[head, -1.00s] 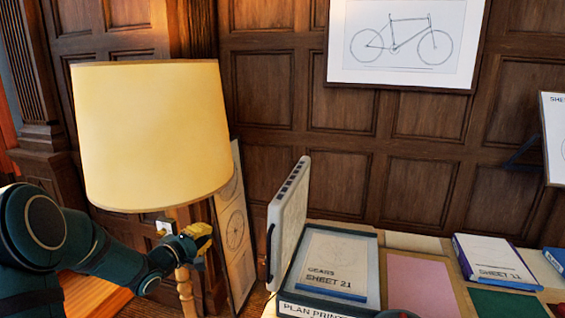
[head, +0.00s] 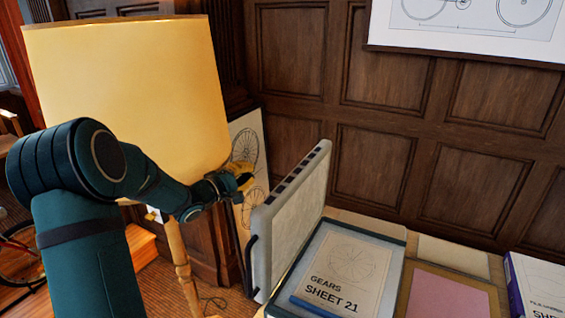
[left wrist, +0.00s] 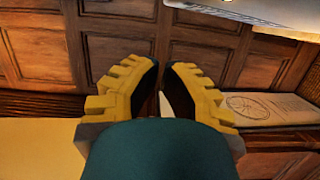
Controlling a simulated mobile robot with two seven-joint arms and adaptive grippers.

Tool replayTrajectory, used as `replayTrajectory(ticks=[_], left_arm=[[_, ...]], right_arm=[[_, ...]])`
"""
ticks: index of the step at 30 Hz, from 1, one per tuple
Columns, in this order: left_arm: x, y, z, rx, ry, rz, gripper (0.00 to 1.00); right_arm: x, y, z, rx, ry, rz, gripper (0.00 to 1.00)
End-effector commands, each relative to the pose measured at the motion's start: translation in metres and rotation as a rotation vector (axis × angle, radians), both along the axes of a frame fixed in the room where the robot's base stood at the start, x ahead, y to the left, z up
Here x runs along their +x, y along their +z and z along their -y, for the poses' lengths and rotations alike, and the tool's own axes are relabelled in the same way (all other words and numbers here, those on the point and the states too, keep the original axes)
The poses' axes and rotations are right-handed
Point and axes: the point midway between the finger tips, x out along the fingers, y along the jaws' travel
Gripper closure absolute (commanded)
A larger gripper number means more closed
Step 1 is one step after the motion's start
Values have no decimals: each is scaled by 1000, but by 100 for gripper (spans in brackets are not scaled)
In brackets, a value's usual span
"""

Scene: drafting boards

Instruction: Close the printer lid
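The printer lid (head: 292,215) is a pale grey panel with a dark handle on its left edge. It stands up, open, along the left side of the printer (head: 388,238) in the head view. A sheet marked GEARS SHEET 21 (head: 345,268) lies on the printer bed. My left gripper (head: 243,177), with yellow fingers, is just left of the lid's upper part; I cannot tell if they touch. In the left wrist view its fingers (left wrist: 163,70) are slightly apart with nothing between them. My right gripper is not in view.
A large yellow lampshade (head: 125,90) on a wooden stand (head: 180,265) is close behind my left arm. A framed drawing (head: 245,150) leans behind the gripper. A pink sheet (head: 450,295) and a purple-edged box (head: 540,285) lie right of the printer.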

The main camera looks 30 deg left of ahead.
Motion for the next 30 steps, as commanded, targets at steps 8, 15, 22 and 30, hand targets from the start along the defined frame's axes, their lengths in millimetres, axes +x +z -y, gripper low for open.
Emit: replayTrajectory(ticks=[8,15,22,30], left_arm=[[40,-1,9,0,-5,1,100],[86,-1,18,0,-4,1,100],[98,-1,44,-2,-3,1,100],[98,-2,59,0,-1,1,100]], right_arm=[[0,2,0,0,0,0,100],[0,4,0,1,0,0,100],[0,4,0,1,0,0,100],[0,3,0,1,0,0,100]])
